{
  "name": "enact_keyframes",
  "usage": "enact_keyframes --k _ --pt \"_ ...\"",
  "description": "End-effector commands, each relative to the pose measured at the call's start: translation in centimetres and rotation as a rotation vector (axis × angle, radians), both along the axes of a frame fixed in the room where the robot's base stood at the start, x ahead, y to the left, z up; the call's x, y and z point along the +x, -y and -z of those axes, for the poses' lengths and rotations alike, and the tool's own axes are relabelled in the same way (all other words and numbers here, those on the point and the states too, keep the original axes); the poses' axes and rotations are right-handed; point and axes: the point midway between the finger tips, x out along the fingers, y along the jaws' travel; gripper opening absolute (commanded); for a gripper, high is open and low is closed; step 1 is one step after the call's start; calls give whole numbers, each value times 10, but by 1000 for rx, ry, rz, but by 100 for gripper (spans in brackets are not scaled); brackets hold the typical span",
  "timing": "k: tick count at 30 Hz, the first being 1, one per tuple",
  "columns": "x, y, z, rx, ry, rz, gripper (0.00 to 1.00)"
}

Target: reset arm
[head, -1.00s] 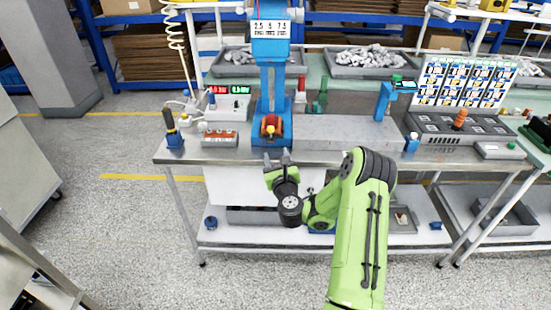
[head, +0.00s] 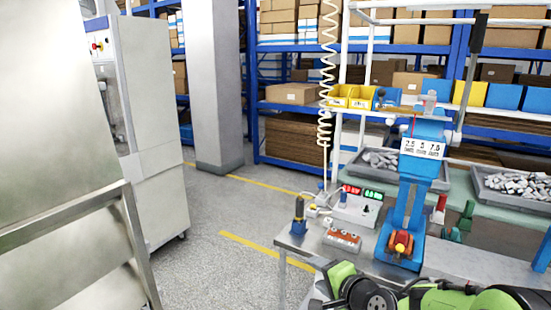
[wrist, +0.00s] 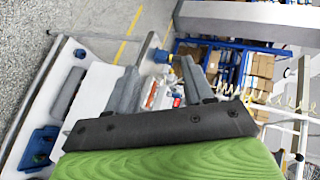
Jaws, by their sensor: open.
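My gripper (wrist: 158,88) is open in the wrist view, its two grey fingers spread with nothing held between them. Past the fingers, a white shelf and the workbench show at a tilt. In the head view, my green and black arm lies low across the bottom right, partly cut off by the frame, in front of the workbench (head: 465,262). The blue test stand (head: 411,190) with a number plate stands upright on the bench behind my arm.
A meter box (head: 357,207) with red and green displays and a grey-red box (head: 342,240) stand left of the stand. Grey bins (head: 515,186) of metal parts lie behind. A grey cabinet (head: 135,130) and metal frame (head: 85,250) stand left, with open floor between.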

Motion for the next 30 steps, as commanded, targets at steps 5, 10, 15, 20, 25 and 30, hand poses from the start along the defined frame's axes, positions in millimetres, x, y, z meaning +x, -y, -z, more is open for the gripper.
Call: enact_keyframes --k 5,10,15,20,25,30 --pt "-97 -11 -30 -592 -66 -271 52" --pt "-202 16 -48 -966 -173 -457 52" --pt "-277 39 -49 -1099 -255 -583 52" --pt "-294 44 -46 -1117 -279 -619 52" --pt "-294 44 -46 -1116 -279 -617 52" --pt "-293 43 -47 -1116 -278 -616 52"
